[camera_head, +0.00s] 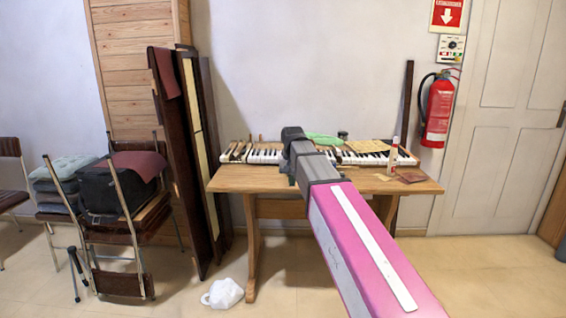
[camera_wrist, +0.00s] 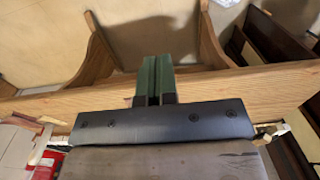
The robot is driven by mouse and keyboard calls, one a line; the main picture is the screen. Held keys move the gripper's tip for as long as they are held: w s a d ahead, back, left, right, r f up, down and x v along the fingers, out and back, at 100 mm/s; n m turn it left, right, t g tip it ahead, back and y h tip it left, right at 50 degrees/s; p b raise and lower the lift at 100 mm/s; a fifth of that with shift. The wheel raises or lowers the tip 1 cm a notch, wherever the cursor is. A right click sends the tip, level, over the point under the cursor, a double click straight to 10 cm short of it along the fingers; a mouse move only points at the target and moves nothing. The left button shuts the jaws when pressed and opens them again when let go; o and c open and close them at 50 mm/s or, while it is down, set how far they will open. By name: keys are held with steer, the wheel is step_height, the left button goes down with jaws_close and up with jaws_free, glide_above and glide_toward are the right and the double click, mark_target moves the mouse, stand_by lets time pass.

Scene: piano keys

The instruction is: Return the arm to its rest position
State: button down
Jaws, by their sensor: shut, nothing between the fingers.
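My arm reaches forward over the wooden table in the head view, and its dark wrist end hangs above the piano keys. My gripper shows in the wrist view (camera_wrist: 154,62), with its two green fingers shut together and nothing between them. The fingertips point past the wooden edge of the table (camera_wrist: 240,84); I cannot tell how far above it they are. In the head view the fingers are hidden behind my wrist. The piano keys (camera_head: 265,156) lie in a row along the back of the table (camera_head: 236,180), partly hidden by my arm.
A green cloth (camera_head: 322,139), a dark jar (camera_head: 343,135), a white upright object (camera_head: 394,152) and a brown booklet (camera_head: 411,177) are on the table. Chairs (camera_head: 128,235) and leaning panels (camera_head: 170,150) stand left. A white bag (camera_head: 222,293) lies on the floor.

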steer(key=s+d+f, duration=0.5)
steer(key=s+f, duration=0.1)
steer(key=f, duration=0.4)
steer(key=s+d+f, duration=0.5)
steer(key=s+f, duration=0.1)
steer(key=f, duration=0.4)
steer(key=s+d+f, duration=0.5)
steer(key=s+f, duration=0.1)
steer(key=f, duration=0.4)
steer(key=shift+d+f, duration=0.3)
steer(key=shift+s, duration=0.1)
